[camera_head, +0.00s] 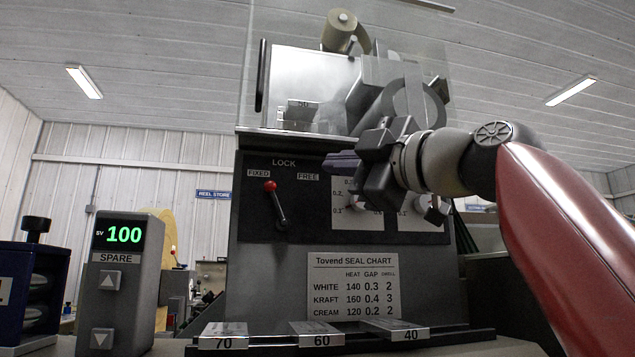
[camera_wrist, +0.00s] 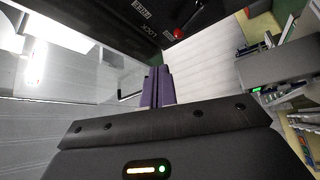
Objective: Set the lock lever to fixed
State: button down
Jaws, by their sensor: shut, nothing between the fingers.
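The lock lever (camera_head: 277,205) has a red knob and a dark arm on the machine's black front panel. Its knob is up and tilted left, just below the FIXED label (camera_head: 258,173); the FREE label (camera_head: 308,177) is at its right. The red knob also shows near the top of the wrist view (camera_wrist: 178,33). My gripper (camera_head: 330,163) is right of the lever, apart from it, in front of the panel and slightly higher than the knob. Its purple fingers (camera_wrist: 157,88) are shut and empty in the wrist view.
Dial plates and a knob (camera_head: 433,210) are partly hidden behind my gripper. A seal chart (camera_head: 353,286) is below the lever. Numbered blocks (camera_head: 315,334) line the front ledge. A SPARE display unit (camera_head: 120,285) stands at the left. Space directly left of the lever is clear.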

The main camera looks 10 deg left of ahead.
aim_at(283, 224)
jog(key=k+l, duration=0.15)
jog(key=l, duration=0.15)
jog(key=k+l, duration=0.1)
jog(key=l, duration=0.25)
jog(key=k+l, duration=0.15)
jog(key=l, duration=0.15)
jog(key=k+l, duration=0.15)
jog(key=l, duration=0.15)
